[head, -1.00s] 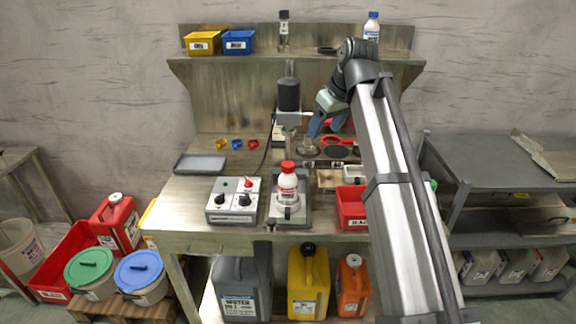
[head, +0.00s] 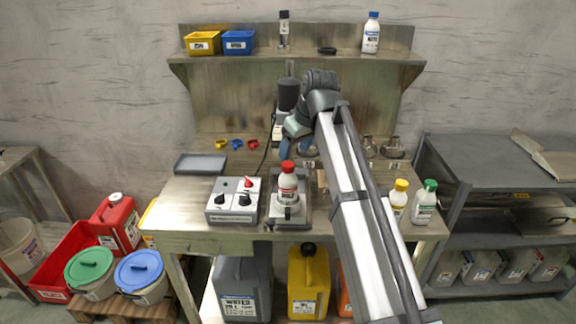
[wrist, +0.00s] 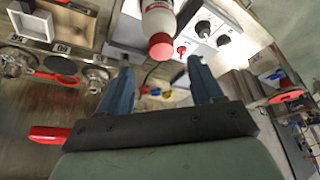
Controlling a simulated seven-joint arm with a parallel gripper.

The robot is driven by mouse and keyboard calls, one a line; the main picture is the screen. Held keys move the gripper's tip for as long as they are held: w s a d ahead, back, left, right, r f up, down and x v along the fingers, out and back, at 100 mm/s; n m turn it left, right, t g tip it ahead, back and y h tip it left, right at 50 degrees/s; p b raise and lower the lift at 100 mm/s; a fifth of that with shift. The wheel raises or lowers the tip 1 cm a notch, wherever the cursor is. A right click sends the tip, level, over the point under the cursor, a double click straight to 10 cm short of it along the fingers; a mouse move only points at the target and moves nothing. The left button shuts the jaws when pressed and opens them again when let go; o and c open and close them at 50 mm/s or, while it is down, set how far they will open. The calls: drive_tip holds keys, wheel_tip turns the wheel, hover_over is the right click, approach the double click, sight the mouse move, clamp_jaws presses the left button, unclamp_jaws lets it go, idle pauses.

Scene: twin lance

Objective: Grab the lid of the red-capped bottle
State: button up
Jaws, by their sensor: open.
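The red-capped bottle (head: 289,187) stands upright on a grey device at the middle front of the bench. It has a white body with a red band, and its red lid (head: 288,166) is on top. In the wrist view, the bottle (wrist: 158,18) enters from the top edge with its red lid (wrist: 161,46) towards my fingers. My gripper (head: 294,150) is above and just behind the lid in the head view. In the wrist view, its two blue fingers (wrist: 160,66) are apart with nothing between them; the lid appears just beyond the tips.
A control box (head: 234,200) with knobs is left of the bottle. Yellow-capped (head: 398,201) and green-capped (head: 425,202) bottles stand at the bench's right. A dark cylinder (head: 288,95) on a stand rises behind my gripper. A grey tray (head: 201,164) lies at the left.

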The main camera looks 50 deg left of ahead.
sight(290, 165)
drive_tip(key=shift+d+x, duration=0.15)
drive_tip(key=shift+x, duration=1.2)
drive_tip(key=shift+d+x, duration=0.15)
drive_tip(key=shift+x, duration=1.2)
drive_tip(key=shift+s+f, duration=0.1)
drive_tip(key=shift+s, duration=0.1)
drive_tip(key=shift+c, duration=0.3)
drive_tip(key=c, duration=1)
